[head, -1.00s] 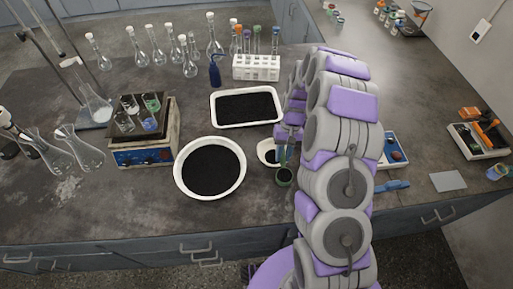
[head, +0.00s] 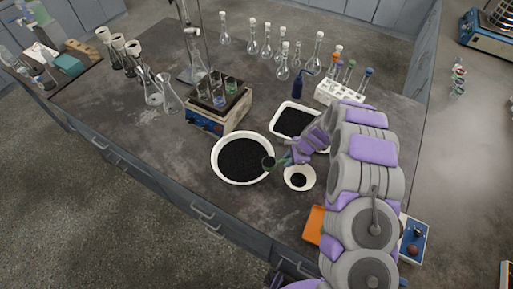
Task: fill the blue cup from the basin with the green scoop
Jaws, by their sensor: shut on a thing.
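My gripper (head: 294,157) is shut on the green scoop (head: 268,163). The scoop's head is over the right rim of the round white basin (head: 215,152), which holds black grains. I cannot tell whether the scoop is loaded or touches the rim. The blue cup (head: 219,99) appears to be the front one among several small clear cups on top of the blue-fronted device, left of and behind the basin. It is small in the view, so its fill cannot be told. My arm hides part of the bench at the right.
A small white bowl (head: 309,184) with dark contents stands just right of the scoop. A white rectangular tray (head: 279,129) of black grains is behind it. Flasks (head: 283,65) and a tube rack (head: 330,93) line the back. The bench left of the basin is clear.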

